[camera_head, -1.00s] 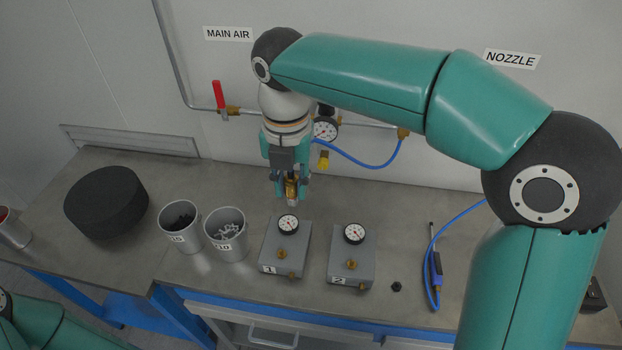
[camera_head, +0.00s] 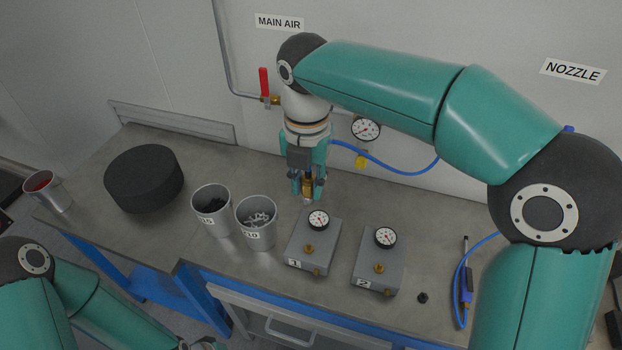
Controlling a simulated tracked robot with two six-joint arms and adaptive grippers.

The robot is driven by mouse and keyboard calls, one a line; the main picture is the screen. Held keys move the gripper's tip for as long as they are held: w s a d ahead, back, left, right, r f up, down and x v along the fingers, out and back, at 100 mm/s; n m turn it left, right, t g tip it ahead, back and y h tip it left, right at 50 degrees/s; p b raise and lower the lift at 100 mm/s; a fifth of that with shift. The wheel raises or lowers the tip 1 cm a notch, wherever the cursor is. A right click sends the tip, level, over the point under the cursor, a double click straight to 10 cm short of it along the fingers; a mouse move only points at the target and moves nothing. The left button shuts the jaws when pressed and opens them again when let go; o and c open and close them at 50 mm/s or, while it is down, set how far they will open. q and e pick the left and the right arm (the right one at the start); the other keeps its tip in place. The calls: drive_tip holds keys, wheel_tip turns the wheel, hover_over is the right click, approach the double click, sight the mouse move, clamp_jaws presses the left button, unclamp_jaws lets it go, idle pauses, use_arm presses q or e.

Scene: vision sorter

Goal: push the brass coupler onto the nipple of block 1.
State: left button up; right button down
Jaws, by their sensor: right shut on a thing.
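My right gripper (camera_head: 308,190) points down over the bench, just behind block 1. It is shut on the brass coupler (camera_head: 308,183), whose lower end shows between the fingers. Block 1 (camera_head: 301,254) is a grey box with a round gauge (camera_head: 318,220) on its back part, a brass fitting on top and another low on its front. The coupler is apart from the front fitting, the brass nipple (camera_head: 317,271). Block 2 (camera_head: 366,271) is a similar box to its right. Only part of my left arm shows at the lower left; its gripper is not in view.
Two metal cups (camera_head: 213,211) (camera_head: 256,225) with small parts stand left of block 1. A black round drum (camera_head: 144,180) is farther left. A blue-handled tool (camera_head: 466,283) with a blue hose lies right. A small black part (camera_head: 422,298) lies near block 2.

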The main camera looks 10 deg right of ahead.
drive_tip(key=b, duration=0.9)
hover_over(308, 247)
drive_tip(key=shift+f, duration=7)
drive_tip(key=shift+f, duration=0.35)
drive_tip(key=shift+f, duration=0.4)
